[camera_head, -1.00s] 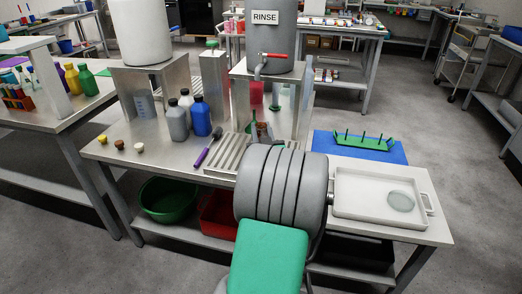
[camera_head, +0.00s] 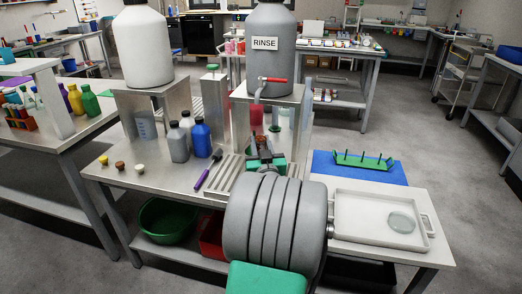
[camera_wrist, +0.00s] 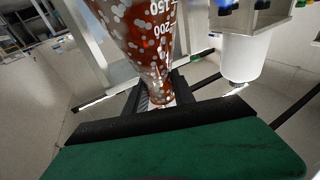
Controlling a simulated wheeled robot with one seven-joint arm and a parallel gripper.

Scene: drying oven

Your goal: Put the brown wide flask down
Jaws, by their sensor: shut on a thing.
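The brown wide flask (camera_wrist: 140,35) is large in the wrist view, see-through red-brown with white graduation marks, its numbers growing toward the narrow end. My gripper (camera_wrist: 160,97) is shut on that narrow end, with a dark finger at each side. In the head view my gripper (camera_head: 264,155) is over the back of the steel table, in front of the grey RINSE tank's stand. A small brown part of the flask (camera_head: 261,141) shows just beyond the fingers. The rest of it is hard to make out there.
The grey RINSE tank (camera_head: 271,62) with a red-handled tap (camera_head: 272,80) stands behind. A ribbed metal rack (camera_head: 222,177), purple-handled tool (camera_head: 207,170) and blue bottle (camera_head: 200,138) are to the left. A blue mat (camera_head: 330,168) with a green peg rack (camera_head: 362,161) and white tray (camera_head: 343,215) are right.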

